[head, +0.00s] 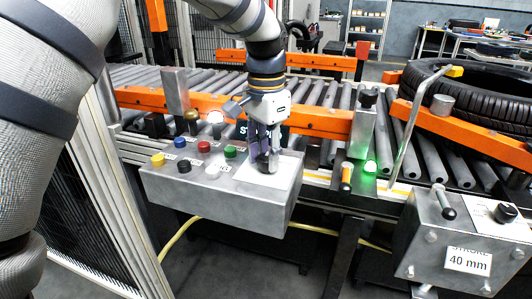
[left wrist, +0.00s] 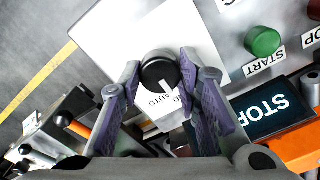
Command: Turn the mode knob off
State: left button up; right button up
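The mode knob is a round black knob (left wrist: 160,72) with a white mark, on a white plate (left wrist: 110,40) in the left wrist view. The mark points down, near the word AUTO; another label beside it is partly hidden by a finger. In the head view the plate is on the right part of the top of a grey control box (head: 215,205). My left gripper (head: 266,158) points down over it. In the left wrist view my left gripper's purple-padded fingers (left wrist: 160,68) close against both sides of the knob. My right gripper is not in view.
Yellow (head: 158,159), blue (head: 180,142), red (head: 204,146) and green (head: 230,151) buttons stand on the box, left of my gripper. Behind is a roller conveyor with orange rails (head: 310,118). A tyre (head: 470,90) lies at the right. A second box (head: 420,235) stands at lower right.

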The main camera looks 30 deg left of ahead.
pick_arm(q)
jog(key=shift+r+n, duration=0.1)
jog(key=shift+n, duration=0.2)
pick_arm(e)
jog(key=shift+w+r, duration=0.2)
pick_arm(q)
jog(key=shift+n, duration=0.3)
jog(key=shift+n+p, duration=0.35)
jog(key=shift+n, duration=3.45)
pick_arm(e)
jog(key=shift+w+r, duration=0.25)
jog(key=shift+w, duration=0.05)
pick_arm(q)
jog(key=o, duration=1.1)
jog(key=shift+o, duration=0.2)
